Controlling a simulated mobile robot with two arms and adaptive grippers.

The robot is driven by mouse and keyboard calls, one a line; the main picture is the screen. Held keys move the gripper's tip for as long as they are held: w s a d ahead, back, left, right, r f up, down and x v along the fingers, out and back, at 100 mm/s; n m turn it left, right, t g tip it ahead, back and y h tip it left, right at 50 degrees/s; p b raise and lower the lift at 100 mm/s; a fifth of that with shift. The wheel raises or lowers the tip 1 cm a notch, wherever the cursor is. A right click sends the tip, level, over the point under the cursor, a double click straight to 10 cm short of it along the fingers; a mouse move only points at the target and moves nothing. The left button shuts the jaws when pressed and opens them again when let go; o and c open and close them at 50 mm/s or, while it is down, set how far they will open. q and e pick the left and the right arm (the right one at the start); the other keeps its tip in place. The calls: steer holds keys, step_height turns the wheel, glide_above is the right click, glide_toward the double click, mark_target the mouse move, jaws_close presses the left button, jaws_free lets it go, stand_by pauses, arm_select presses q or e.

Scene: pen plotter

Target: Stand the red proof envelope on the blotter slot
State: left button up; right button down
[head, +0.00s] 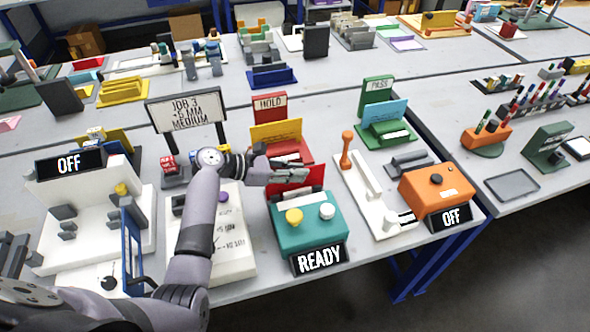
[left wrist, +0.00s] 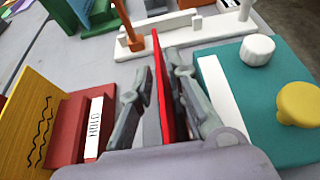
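The red proof envelope (head: 297,182) is a thin red sheet standing on edge just behind the teal READY box (head: 308,225). In the left wrist view the envelope (left wrist: 162,85) runs upright between the two grey fingers. My left gripper (head: 305,172) reaches in from the left, its fingers closed in on the envelope near its upper part; it also shows in the left wrist view (left wrist: 160,75). The envelope's lower edge is hidden. I cannot tell for sure which part is the blotter slot. My right gripper is out of view.
A red HOLD holder (head: 288,150) with a yellow card stands just behind my gripper. A green PASS holder (head: 388,132) with a blue card is farther right. A white board with an orange-handled lever (head: 347,152) and an orange OFF box (head: 436,190) stand to the right.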

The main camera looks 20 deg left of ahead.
arm_select(q)
steer(key=shift+o, duration=0.7)
steer(key=shift+s+a+r+p, duration=0.1)
steer(key=shift+a+r+p, duration=0.1)
steer(key=shift+r+p, duration=0.1)
steer(key=p+v, duration=0.8)
steer(key=v, duration=0.3)
steer(key=shift+s+a+p, duration=0.2)
steer(key=shift+p, duration=0.1)
